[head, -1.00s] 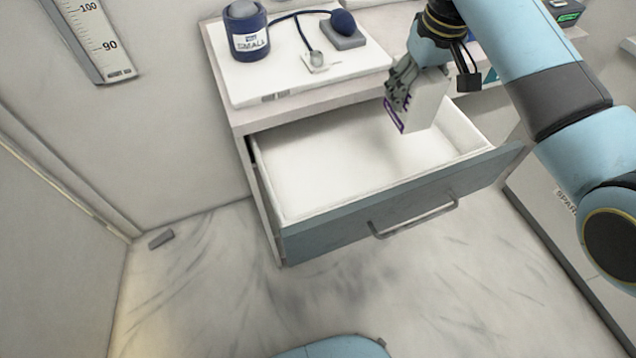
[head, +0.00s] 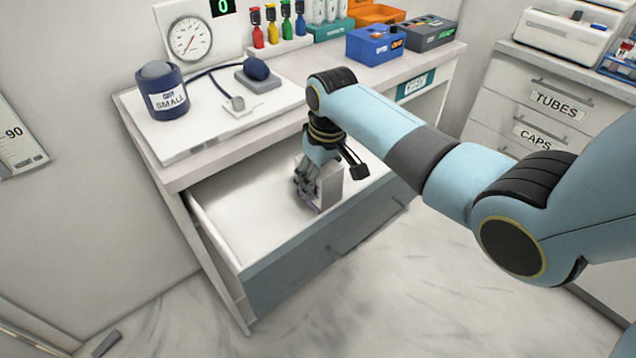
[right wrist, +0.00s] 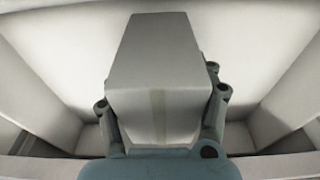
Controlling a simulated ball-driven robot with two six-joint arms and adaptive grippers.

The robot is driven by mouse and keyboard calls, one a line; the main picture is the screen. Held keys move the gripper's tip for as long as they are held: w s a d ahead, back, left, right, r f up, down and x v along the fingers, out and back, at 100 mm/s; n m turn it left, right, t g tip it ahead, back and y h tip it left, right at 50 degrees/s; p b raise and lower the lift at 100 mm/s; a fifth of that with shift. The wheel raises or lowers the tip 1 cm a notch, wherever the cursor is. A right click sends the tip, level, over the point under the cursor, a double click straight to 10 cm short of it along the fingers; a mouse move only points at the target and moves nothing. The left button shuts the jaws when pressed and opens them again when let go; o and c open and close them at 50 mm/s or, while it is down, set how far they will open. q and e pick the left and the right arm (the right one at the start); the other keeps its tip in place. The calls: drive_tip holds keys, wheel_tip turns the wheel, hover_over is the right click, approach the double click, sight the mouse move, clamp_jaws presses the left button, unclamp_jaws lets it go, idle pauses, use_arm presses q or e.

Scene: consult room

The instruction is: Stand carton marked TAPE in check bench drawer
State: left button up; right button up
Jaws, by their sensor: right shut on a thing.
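The check bench drawer (head: 236,218) is pulled open, with a white inside and a blue-grey front. My right gripper (head: 307,190) is shut on a white carton (head: 330,186) with a purple-edged face, inside the drawer opening toward its right part. In the right wrist view the carton (right wrist: 155,75) fills the middle between the fingers, with drawer walls around it. I cannot read its marking, and I cannot tell whether its base touches the drawer floor. My left gripper does not show.
The bench top (head: 185,172) above the drawer bears a blue SMALL cuff (head: 162,95), a bulb with tubing (head: 256,69), a dial gauge (head: 190,38), and blue (head: 374,44) and grey (head: 428,34) boxes. A cabinet (head: 560,75) with TUBES and CAPS drawers stands right. The drawer's left part is empty.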

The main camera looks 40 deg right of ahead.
drive_tip(key=shift+f, duration=0.7)
drive_tip(key=o, duration=1.4)
drive_tip(key=shift+f, duration=0.1)
drive_tip(key=r, duration=0.4)
drive_tip(key=s+r+p, duration=0.1)
drive_tip(key=r, duration=0.7)
drive_tip(key=shift+s+d+r+p, duration=0.1)
drive_tip(key=shift+s+p, duration=0.25)
drive_tip(key=shift+s, duration=0.05)
